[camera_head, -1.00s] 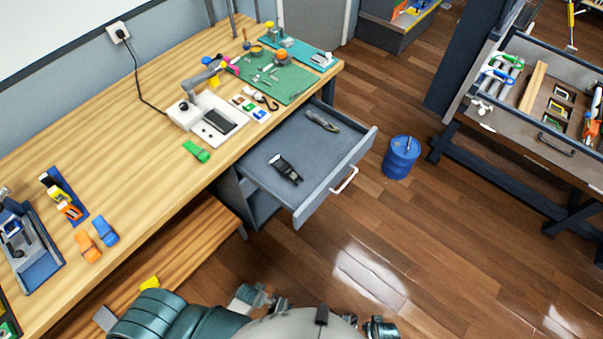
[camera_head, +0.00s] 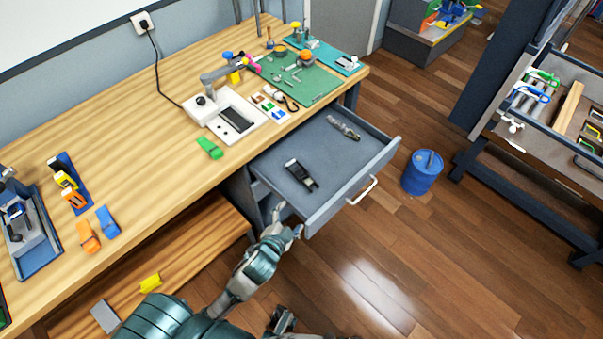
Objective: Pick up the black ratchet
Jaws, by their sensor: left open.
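A black ratchet (camera_head: 300,175) with a pale end lies flat in the open grey drawer (camera_head: 325,160) under the workbench. My left gripper (camera_head: 289,217) is open and empty at the drawer's near left corner, nearer to me than the ratchet and apart from it. I cannot tell whether the gripper touches the drawer's edge. My right gripper does not show clearly.
A grey tool (camera_head: 343,127) lies farther back in the drawer. The drawer's white handle (camera_head: 362,190) sticks out at the front. The wooden workbench (camera_head: 150,165) has several clips and tools on it. A blue barrel (camera_head: 423,172) stands on the floor to the right.

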